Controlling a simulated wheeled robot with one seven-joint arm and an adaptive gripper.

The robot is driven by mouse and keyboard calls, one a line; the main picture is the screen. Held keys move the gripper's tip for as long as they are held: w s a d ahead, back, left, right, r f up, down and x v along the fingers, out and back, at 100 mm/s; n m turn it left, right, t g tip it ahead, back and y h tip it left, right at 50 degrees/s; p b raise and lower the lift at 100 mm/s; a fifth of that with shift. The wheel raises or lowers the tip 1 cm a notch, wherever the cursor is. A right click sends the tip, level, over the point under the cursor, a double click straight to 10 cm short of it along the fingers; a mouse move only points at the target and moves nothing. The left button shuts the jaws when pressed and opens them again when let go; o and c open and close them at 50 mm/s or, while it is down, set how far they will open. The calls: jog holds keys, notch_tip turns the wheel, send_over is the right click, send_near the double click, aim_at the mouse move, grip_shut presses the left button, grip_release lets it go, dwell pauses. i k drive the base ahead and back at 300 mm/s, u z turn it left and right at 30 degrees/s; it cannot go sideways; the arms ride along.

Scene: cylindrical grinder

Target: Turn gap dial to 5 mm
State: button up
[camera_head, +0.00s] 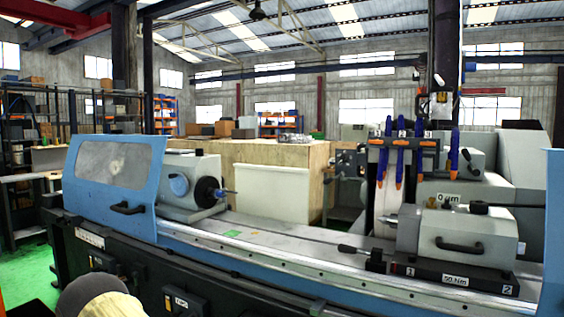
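The cylindrical grinder (270,250) fills the front of the head view, with a blue frame and a grey table. I cannot pick out a dial that reads a gap in mm. A "0 µm" label (448,198) shows at the right, above the grey tailstock (466,238). A "50 Nm" label (455,280) is on the tailstock's dark base, between plates marked 1 and 2. My gripper is not in view.
A blue hinged guard with a window (115,168) stands at the left; another blue panel edges the right. Several blue-and-orange nozzles (400,150) hang above the table. A black lever (360,251) sticks out left of the tailstock.

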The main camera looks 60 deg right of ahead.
aim_at(344, 159)
jog(key=u, duration=0.1)
jog(key=i, duration=2.75)
jog(key=z, duration=2.5)
